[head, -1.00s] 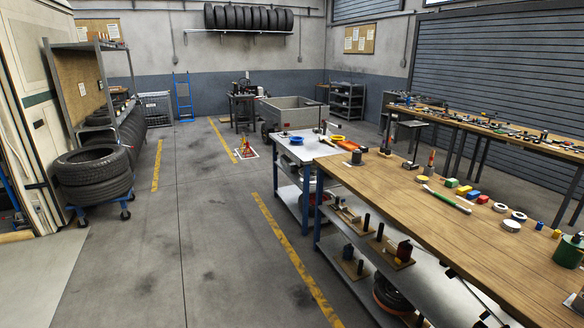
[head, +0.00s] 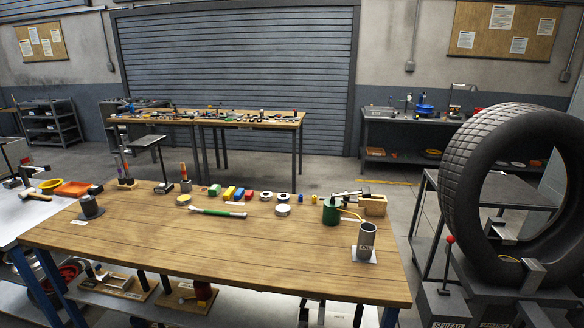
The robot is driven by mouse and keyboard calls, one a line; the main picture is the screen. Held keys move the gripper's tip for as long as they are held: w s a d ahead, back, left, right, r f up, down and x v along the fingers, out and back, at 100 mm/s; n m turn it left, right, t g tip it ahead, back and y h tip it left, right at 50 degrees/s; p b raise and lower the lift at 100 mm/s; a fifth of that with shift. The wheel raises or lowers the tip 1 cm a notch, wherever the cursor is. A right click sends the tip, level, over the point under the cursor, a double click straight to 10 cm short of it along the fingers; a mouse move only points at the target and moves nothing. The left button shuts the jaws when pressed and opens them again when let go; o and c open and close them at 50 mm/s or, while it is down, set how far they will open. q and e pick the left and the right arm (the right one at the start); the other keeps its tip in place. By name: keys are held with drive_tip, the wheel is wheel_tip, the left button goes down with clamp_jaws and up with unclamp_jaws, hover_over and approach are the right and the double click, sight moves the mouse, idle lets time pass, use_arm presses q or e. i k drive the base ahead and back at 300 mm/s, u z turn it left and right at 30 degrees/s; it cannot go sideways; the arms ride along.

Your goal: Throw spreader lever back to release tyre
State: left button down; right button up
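A large black tyre (head: 465,165) stands upright on a dark spreader stand at the right edge of the head view; its right side is cut off by the frame. Grey metal hooks (head: 532,274) sit at the tyre's inner rim. The spreader lever (head: 449,241) has a red ball knob on a thin dark shaft. It stands nearly upright, leaning slightly, on a dark box (head: 447,303) left of the tyre. A label at the bottom edge reads "SPREAD", partly cut off. Neither of my grippers is in view.
A wooden bench (head: 150,240) with small tools, coloured blocks and a metal cup (head: 365,240) fills the lower middle. A narrow floor gap separates it from the spreader. A dark workbench (head: 410,135) stands at the back right; another wooden table (head: 215,118) stands behind.

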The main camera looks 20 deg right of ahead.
sight(451, 240)
drive_tip(key=z, duration=1.05)
drive_tip(key=i, duration=1.35)
drive_tip(key=z, duration=0.6)
